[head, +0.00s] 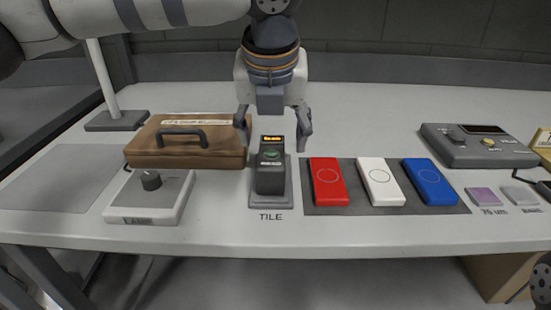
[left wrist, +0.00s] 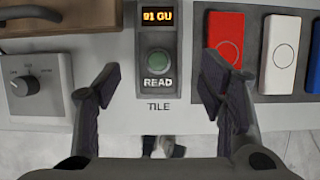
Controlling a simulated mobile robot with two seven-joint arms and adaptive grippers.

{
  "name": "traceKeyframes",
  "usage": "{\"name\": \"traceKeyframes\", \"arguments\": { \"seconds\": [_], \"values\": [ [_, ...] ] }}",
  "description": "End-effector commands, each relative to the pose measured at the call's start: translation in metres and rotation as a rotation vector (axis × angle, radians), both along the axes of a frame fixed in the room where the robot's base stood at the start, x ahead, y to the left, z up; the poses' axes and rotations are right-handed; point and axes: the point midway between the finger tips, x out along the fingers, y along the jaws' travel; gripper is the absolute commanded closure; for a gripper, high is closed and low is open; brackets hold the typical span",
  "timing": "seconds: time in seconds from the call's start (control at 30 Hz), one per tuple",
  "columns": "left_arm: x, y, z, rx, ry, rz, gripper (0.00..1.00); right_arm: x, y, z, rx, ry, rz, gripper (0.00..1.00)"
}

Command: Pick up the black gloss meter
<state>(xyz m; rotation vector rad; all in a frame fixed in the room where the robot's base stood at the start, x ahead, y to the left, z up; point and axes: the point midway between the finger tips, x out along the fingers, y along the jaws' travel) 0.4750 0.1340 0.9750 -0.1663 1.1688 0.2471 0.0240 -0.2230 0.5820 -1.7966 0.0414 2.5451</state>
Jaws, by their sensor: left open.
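The black gloss meter (head: 271,170) stands upright on a grey tile holder (head: 271,202) marked TILE, near the middle of the table. In the left wrist view the meter (left wrist: 158,42) shows an orange display reading 91 GU and a green button marked READ. My left gripper (head: 273,145) is open above the meter and points down, one finger to each side of it in the head view. In the left wrist view my open left gripper (left wrist: 163,85) has nothing between its fingers, and the meter lies beyond the gap. My right gripper cannot be made out.
A brown case (head: 188,148) and a lamp control box (head: 150,196) stand to the left. Red (head: 328,181), white (head: 380,182) and blue (head: 429,182) panels lie on a dark mat to the right. A grey instrument (head: 480,147) is farther right. The table's front edge (head: 290,250) is close.

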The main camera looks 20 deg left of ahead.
Motion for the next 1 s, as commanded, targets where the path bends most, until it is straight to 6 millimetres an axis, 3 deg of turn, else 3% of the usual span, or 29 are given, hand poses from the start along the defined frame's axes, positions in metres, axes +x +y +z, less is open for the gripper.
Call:
{"name": "traceKeyframes", "arguments": {
  "seconds": [0.03,0.4,0.67,0.93,1.0],
  "values": [
    [0.004,0.001,-0.012,0.0,0.006,0.001,0.37,-0.002,0.0,-0.003,-0.001,0.009,0.0,0.6],
    [0.027,0.011,-0.062,0.0,0.003,-0.001,0.37,-0.011,0.0,-0.014,0.0,0.036,0.001,0.6],
    [0.029,0.012,-0.063,0.0,-0.003,-0.001,0.37,-0.01,0.0,-0.014,0.0,0.035,0.001,0.6],
    [0.029,0.012,-0.063,0.001,-0.002,-0.001,0.98,-0.01,0.0,-0.014,0.0,0.035,0.001,0.6],
    [0.029,0.012,-0.062,0.0,-0.004,-0.002,1.0,-0.01,0.0,-0.014,0.0,0.035,0.002,0.6]
  ]
}}
